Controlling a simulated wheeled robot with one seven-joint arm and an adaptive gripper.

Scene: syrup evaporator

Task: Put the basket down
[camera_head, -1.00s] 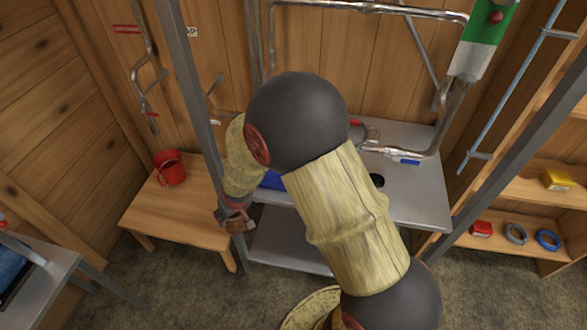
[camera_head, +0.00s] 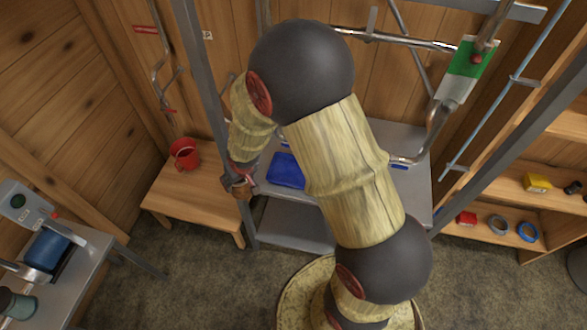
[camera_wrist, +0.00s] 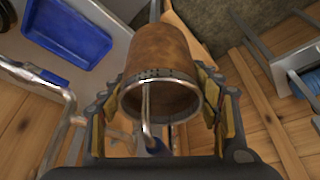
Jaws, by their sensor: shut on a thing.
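The basket (camera_wrist: 160,65) is a brown, rust-coloured cylinder with a bright metal rim, seen large in the wrist view. My gripper (camera_wrist: 168,100) is shut on it, with one finger on each side near the rim. A thin metal rod shows in front of the basket's mouth. In the head view my gripper (camera_head: 238,183) is small, by the grey post, near the right end of the wooden bench (camera_head: 190,205). A brown bit of the basket (camera_head: 243,193) shows there; my arm hides part of the scene.
A blue tray (camera_head: 287,171) lies on the metal table (camera_head: 420,196), also visible in the wrist view (camera_wrist: 68,32). A grey post (camera_head: 205,95) rises beside my gripper. Shelves stand right.

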